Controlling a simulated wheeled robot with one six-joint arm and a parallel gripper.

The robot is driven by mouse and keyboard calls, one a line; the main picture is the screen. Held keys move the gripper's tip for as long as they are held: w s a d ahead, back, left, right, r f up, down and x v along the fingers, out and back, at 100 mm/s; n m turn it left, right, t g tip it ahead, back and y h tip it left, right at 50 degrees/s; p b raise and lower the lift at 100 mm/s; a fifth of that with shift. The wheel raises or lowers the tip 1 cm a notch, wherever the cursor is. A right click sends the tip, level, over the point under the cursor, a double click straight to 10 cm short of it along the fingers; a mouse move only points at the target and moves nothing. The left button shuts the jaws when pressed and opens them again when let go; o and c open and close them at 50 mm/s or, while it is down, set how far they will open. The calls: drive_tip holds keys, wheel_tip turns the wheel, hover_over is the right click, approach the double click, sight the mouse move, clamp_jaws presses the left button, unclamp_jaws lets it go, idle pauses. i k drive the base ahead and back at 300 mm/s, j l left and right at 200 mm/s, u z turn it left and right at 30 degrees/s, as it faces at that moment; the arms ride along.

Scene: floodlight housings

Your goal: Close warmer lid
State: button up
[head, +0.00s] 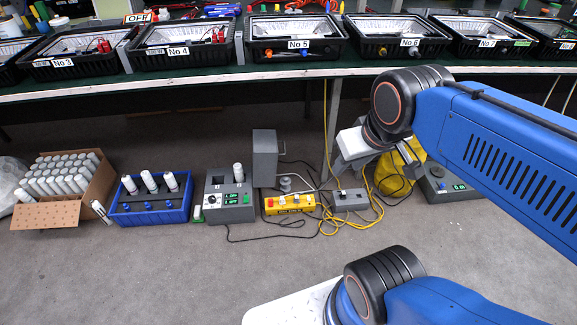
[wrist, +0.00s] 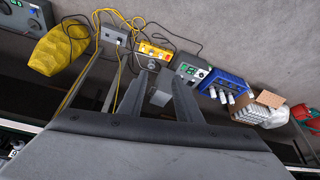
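The warmer appears to be the grey unit (head: 214,207) with green displays on the floor, with a white tube (head: 238,172) standing in its top. It also shows in the wrist view (wrist: 187,69). A grey upright panel or box (head: 265,158) stands at its right side; it looks like the raised lid, but I cannot see a hinge. My gripper (head: 335,172) is to the right of this panel, apart from it in the head view. In the wrist view my gripper (wrist: 159,76) has its fingers spread, with the grey panel (wrist: 160,92) seen between them, apparently beyond them.
A yellow switch box (head: 289,204), a grey box (head: 350,199) and loose cables lie right of the warmer. A blue rack (head: 150,205) with tubes and a cardboard box (head: 88,190) are left. The bench (head: 200,85) with floodlight housings runs above.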

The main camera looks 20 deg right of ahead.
sight(265, 154)
drive_tip(key=k+l+u, duration=0.15)
drive_tip(key=l, duration=0.35)
drive_tip(key=k+l+u, duration=0.1)
drive_tip(key=k+l, duration=0.15)
drive_tip(key=l, duration=0.2)
drive_tip(key=k+l+u, duration=0.15)
drive_tip(key=l, duration=0.3)
drive_tip(key=k+l+u, duration=0.15)
drive_tip(key=k+l, duration=0.15)
drive_tip(key=l, duration=0.15)
drive_tip(key=i+l+u, duration=0.1)
drive_tip(key=i+l, duration=0.15)
drive_tip(key=i+l+u, duration=0.15)
drive_tip(key=l, duration=0.3)
drive_tip(key=i+l+u, duration=0.1)
drive_tip(key=i+l, duration=0.15)
drive_tip(key=l, duration=0.15)
drive_tip(key=i+l+u, duration=0.15)
drive_tip(key=l, duration=0.3)
drive_tip(key=i, duration=0.05)
